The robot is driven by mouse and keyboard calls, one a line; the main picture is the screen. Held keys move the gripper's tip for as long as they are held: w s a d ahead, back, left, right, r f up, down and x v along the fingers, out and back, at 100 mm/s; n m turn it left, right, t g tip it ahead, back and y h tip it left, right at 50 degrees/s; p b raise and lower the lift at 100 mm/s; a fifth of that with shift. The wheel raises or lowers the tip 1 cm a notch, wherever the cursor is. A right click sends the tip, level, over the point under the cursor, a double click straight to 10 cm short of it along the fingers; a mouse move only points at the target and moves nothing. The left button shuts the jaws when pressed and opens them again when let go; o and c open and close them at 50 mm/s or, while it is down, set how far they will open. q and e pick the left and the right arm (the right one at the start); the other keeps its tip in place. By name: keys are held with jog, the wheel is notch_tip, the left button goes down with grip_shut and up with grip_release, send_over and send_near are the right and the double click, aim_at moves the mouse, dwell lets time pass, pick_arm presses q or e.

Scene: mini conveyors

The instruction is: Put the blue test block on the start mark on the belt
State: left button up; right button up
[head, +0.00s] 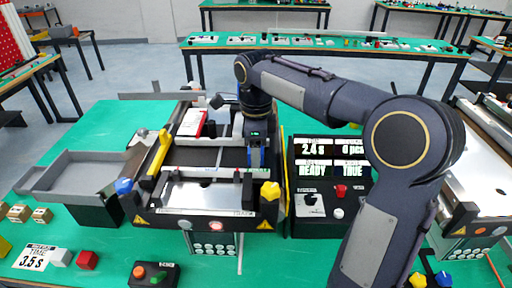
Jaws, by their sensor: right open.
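My right arm reaches in from the right and bends down over the mini conveyor. My right gripper (256,165) points down at the right end of the dark belt (205,157) and is open. A small blue patch (256,156) shows at its fingers; I cannot tell whether this is the blue test block or part of the gripper. The start mark is not clearly visible; the gripper covers part of that end of the belt. My left gripper is not in view.
A display box (330,181) with a red button stands right of the conveyor. A grey tray (75,172) is at its left. Yellow knobs and a blue knob (123,186) sit on the frame.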

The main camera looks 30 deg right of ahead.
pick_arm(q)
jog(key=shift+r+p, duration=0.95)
pick_arm(e)
notch_tip(320, 180, up, 12)
jog(key=shift+r, duration=0.2)
jog(key=shift+f, duration=0.1)
